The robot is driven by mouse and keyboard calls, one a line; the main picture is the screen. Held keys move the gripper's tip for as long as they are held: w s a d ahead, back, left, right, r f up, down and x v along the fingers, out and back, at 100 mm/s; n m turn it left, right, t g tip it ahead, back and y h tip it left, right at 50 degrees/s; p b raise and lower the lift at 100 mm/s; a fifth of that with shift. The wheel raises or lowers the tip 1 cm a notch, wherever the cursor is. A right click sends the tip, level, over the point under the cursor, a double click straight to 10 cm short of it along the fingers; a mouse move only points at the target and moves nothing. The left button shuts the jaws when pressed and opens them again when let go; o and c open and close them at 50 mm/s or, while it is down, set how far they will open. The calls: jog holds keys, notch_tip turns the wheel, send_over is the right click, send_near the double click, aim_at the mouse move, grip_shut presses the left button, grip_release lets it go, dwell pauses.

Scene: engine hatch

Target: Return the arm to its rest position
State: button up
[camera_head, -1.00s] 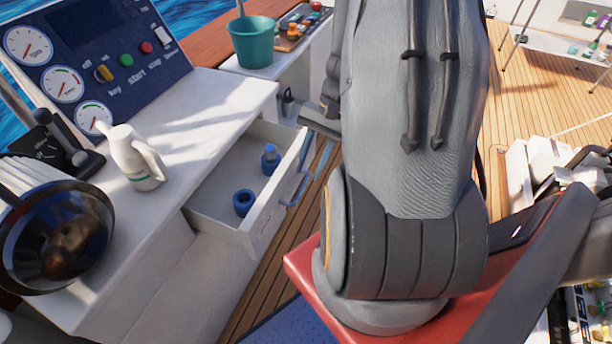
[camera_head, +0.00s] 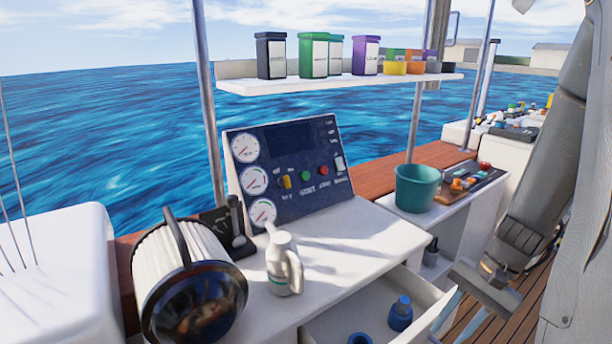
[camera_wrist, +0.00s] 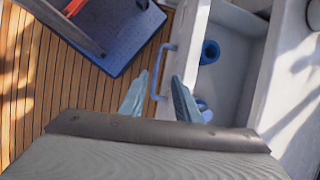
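My arm (camera_head: 560,150) hangs down along the right edge of the head view, bent, not folded away. My gripper (camera_head: 455,318) is low beside the front of the open drawer (camera_head: 425,290). In the wrist view my gripper (camera_wrist: 160,78) has its two pale blue-grey fingers apart, with nothing held between them. The blue drawer handle (camera_wrist: 166,70) shows just past the fingertips, close to the right finger; I cannot tell whether they touch. A blue bottle (camera_head: 400,314) and a blue ring-shaped part (camera_head: 360,339) lie in the drawer.
The white counter holds a cream jug (camera_head: 283,265), a black-rimmed lamp (camera_head: 195,300) and a gauge panel (camera_head: 290,170). A teal bucket (camera_head: 416,188) stands farther right. A shelf (camera_head: 340,83) with containers is above. Wooden deck (camera_wrist: 50,90) and a blue mat (camera_wrist: 125,35) lie beside the drawer.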

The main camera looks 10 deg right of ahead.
jog(key=a+r+n+h, duration=0.2)
jog(key=a+r+n, duration=0.2)
jog(key=a, duration=0.4)
jog(key=a+r+n+h, duration=0.2)
jog(key=a+r+n, duration=0.3)
jog(key=a+n, duration=0.2)
jog(key=shift+s+a+r+t+h, duration=0.3)
jog(key=shift+s+a+t, duration=0.1)
jog(key=shift+a, duration=0.15)
